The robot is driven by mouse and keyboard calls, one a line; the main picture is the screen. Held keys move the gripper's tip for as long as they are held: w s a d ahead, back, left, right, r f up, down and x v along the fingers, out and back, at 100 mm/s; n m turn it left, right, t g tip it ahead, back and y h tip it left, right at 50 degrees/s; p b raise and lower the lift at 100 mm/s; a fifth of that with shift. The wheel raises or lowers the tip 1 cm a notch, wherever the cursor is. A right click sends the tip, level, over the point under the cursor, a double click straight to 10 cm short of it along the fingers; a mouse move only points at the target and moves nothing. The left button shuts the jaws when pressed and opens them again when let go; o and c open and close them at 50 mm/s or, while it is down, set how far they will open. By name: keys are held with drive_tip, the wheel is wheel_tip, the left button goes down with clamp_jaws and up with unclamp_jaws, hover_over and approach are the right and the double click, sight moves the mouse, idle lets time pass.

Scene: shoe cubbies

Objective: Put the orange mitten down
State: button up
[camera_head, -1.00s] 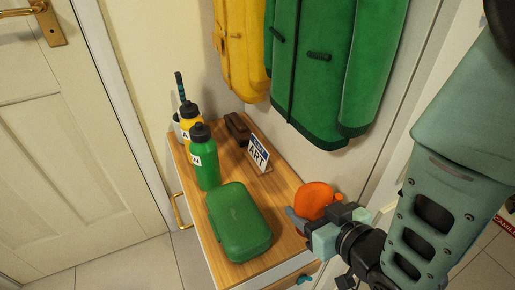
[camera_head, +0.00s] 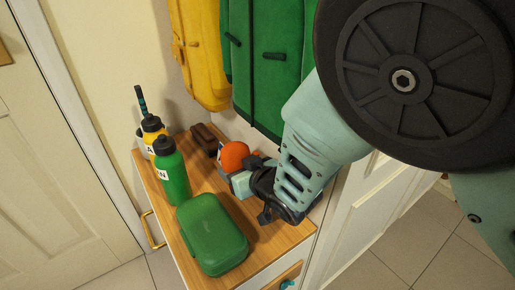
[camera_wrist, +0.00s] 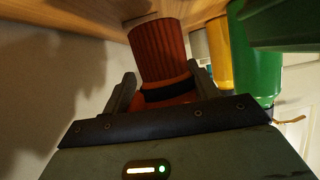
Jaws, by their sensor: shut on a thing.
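The orange mitten (camera_head: 233,154) is held over the wooden cabinet top (camera_head: 258,248), near the wall side. My gripper (camera_head: 238,168) is closed around it, and the wrist and arm hide part of it. In the wrist view the mitten (camera_wrist: 160,52) shows a ribbed cuff and sits between the two fingers of my gripper (camera_wrist: 166,88). The cuff end reaches close to the wood at the top of that view; I cannot tell whether it touches.
A green lunch box (camera_head: 212,234) lies at the front of the top. A green bottle (camera_head: 173,175) and a yellow bottle (camera_head: 152,128) stand at the left. A brown object (camera_head: 206,138) lies behind the mitten. Green (camera_head: 267,75) and yellow (camera_head: 200,50) coats hang above.

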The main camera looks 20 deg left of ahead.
drive_tip(key=shift+f, duration=1.05)
drive_tip(key=shift+f+b, duration=0.2)
drive_tip(key=shift+b, duration=0.1)
drive_tip(key=o, duration=1)
drive_tip(key=shift+r, duration=0.15)
